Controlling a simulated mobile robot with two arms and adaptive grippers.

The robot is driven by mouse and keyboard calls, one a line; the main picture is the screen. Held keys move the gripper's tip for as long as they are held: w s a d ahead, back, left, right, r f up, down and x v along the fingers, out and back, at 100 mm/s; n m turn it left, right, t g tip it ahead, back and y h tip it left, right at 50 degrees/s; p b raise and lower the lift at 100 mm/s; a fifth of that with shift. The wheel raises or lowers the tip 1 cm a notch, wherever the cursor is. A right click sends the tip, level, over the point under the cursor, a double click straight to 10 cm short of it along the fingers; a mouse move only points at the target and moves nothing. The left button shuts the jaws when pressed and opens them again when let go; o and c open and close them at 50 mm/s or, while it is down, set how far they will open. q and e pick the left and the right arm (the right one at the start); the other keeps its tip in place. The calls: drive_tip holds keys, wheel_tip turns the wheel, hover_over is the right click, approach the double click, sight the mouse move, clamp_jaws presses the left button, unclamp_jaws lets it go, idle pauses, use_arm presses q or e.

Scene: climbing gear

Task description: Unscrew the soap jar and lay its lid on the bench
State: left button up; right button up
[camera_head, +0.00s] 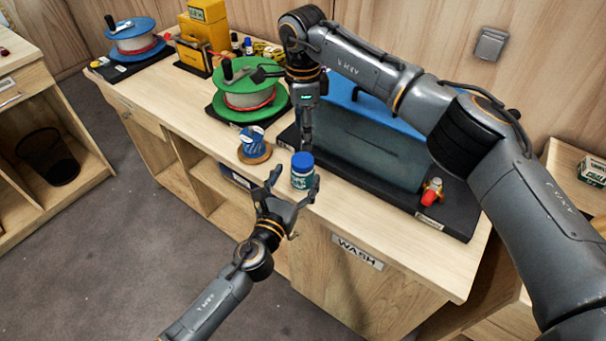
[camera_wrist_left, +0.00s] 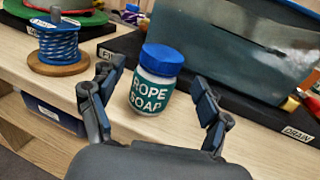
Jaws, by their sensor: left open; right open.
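The soap jar (camera_head: 302,176) stands upright on the bench (camera_head: 350,205) near its front edge, with its blue lid (camera_head: 302,160) on top. In the left wrist view the jar (camera_wrist_left: 151,92) shows a green "ROPE SOAP" label, and the blue lid (camera_wrist_left: 162,59) sits on it. My left gripper (camera_head: 294,187) is open, with its fingers on either side of the jar and visible gaps in the wrist view. My right gripper (camera_head: 306,140) points down above and behind the jar, apart from the lid; its fingers look edge-on.
A small spool of blue cord (camera_head: 254,146) stands left of the jar. A green reel (camera_head: 248,92) is behind it. A tank with a blue lid (camera_head: 370,140) on a black base fills the bench to the right. Bare bench lies right of the jar along the front edge.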

use_arm(q)
drive_tip(key=shift+x, duration=2.1)
clamp_jaws()
